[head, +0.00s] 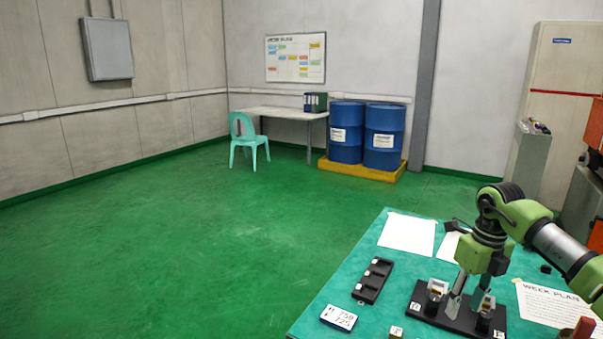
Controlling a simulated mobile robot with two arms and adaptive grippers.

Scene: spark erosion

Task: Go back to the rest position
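My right gripper (466,303) comes in from the right on a green and grey arm. It points down over a black base plate (460,320) on the teal table (383,292). Its two fingers are spread apart, and I see nothing held between them. Small metal holders with copper-coloured parts stand on the plate on either side of the fingers, one at the left (436,290) and one at the right (487,304). I cannot tell whether the fingertips touch the plate. My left gripper is not in view.
A black tray (373,281) with small white pieces, a number card (339,317) and paper sheets (407,234) lie on the table. Blue drums (347,133) on a yellow pallet, a desk (282,113) and a turquoise chair (246,140) stand far back. The green floor at left is clear.

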